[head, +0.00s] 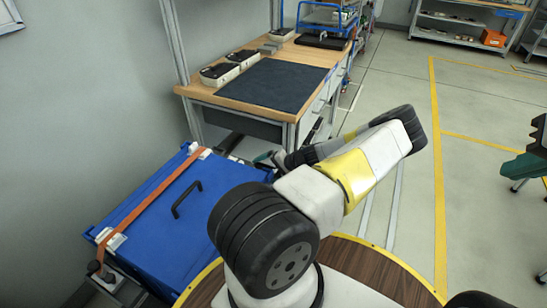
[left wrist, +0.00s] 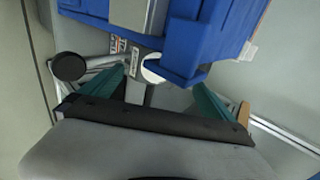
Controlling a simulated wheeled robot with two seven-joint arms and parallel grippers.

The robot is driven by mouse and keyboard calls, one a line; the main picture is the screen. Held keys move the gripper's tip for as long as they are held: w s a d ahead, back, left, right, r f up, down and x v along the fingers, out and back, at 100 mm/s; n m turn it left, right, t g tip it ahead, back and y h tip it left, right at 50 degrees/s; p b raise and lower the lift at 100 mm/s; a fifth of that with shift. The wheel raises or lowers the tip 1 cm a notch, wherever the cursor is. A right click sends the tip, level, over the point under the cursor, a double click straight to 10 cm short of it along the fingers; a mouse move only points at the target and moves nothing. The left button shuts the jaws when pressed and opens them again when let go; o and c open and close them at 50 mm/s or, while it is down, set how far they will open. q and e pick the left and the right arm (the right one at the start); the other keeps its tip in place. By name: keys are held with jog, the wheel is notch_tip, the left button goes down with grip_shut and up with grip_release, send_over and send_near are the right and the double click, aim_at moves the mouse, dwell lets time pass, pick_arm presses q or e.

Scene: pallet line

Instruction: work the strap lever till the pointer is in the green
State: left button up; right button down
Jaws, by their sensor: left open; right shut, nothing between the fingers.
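An orange strap (head: 150,205) runs over the blue lidded box (head: 150,235) at the left of the head view. A dark knob (head: 95,267) with metal fittings shows at the strap's near end. In the left wrist view the blue box (left wrist: 205,40) fills the top. A round black knob (left wrist: 68,67) on a pale bar and a partly hidden white disc (left wrist: 152,68) are below it. No pointer or green zone can be made out. My left gripper (left wrist: 160,92) is open, its teal fingers either side of the disc.
A workbench (head: 245,105) with a dark mat (head: 270,85) and several small bins stands beyond the box. A wall rises close on the left. Open floor (head: 400,85) with yellow lines (head: 437,170) lies to the right. A black handle (head: 186,199) sticks up from the box lid.

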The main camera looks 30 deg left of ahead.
dwell(0.7)
pick_arm(q)
jog(key=s+d+r+n+t+h, duration=0.1)
jog(key=s+d+r+h, duration=0.15)
jog(key=d+r, duration=0.75)
jog(key=s+d+r+t+h, duration=0.1)
jog(key=d+r+h, duration=0.3)
jog(key=d+r, duration=0.55)
jog(key=s+d+r+n+h, duration=0.15)
jog(key=d+r+h, duration=0.35)
jog(key=r, duration=0.8)
jog(key=s+d+r+m+t, duration=0.2)
jog(key=s+d+r, duration=0.1)
jog(key=s+r, duration=0.5)
jog(key=s+d+r+m+t, duration=0.2)
jog(key=s+d+r+t, duration=0.1)
jog(key=s+r, duration=0.5)
jog(key=shift+d+r+h, duration=0.3)
jog(key=shift+r+h, duration=0.05)
jog(key=shift+r, duration=0.05)
